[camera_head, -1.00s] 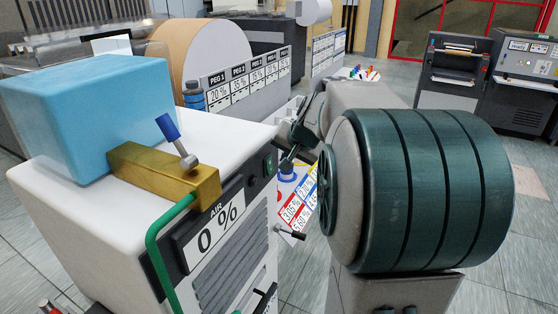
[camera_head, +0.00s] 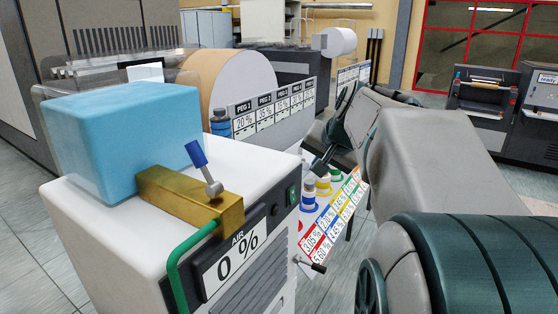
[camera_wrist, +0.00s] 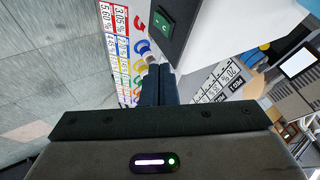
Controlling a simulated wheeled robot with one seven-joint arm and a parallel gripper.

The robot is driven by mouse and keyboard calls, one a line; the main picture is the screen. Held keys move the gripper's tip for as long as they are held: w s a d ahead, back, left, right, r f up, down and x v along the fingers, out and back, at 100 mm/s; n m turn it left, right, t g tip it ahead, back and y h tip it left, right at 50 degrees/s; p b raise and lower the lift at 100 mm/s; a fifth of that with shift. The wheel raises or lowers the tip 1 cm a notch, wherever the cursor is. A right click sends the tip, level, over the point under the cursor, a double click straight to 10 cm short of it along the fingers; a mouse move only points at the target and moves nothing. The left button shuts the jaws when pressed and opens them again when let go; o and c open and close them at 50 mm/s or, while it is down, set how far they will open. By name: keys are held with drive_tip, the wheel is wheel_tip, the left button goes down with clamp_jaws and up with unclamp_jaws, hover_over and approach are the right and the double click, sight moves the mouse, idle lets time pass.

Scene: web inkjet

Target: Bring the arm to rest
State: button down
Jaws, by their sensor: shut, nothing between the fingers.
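My arm reaches in from the right of the head view, its grey and dark green links large in the foreground. My gripper (camera_head: 318,168) is at its far end, beside the right side of the white cabinet (camera_head: 262,160). In the wrist view my gripper (camera_wrist: 159,68) shows two dark fingers side by side, shut and empty. They point toward the coloured label panel (camera_wrist: 122,62), near the cabinet's green switch (camera_wrist: 163,22). I cannot tell the exact gap to the panel or cabinet.
A blue block (camera_head: 120,135) and a brass valve (camera_head: 190,198) with a blue-tipped lever (camera_head: 205,168) sit on the cabinet. A paper roll (camera_head: 235,85) stands behind a PEG label panel (camera_head: 268,112). Bare floor (camera_wrist: 45,75) lies beside the coloured panel.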

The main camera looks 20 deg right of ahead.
drive_tip(key=s+a+f+n+g, duration=0.2)
drive_tip(key=s+a+f+n, duration=0.2)
drive_tip(key=s+a+f, duration=0.3)
drive_tip(key=s+a+f+n+g, duration=0.3)
drive_tip(key=s+a+f, duration=0.4)
drive_tip(key=s+f, duration=0.4)
drive_tip(key=shift+s+a+f+n, duration=0.15)
drive_tip(key=shift+s+a+n, duration=0.3)
drive_tip(key=shift+n, duration=0.35)
drive_tip(key=shift+d, duration=0.1)
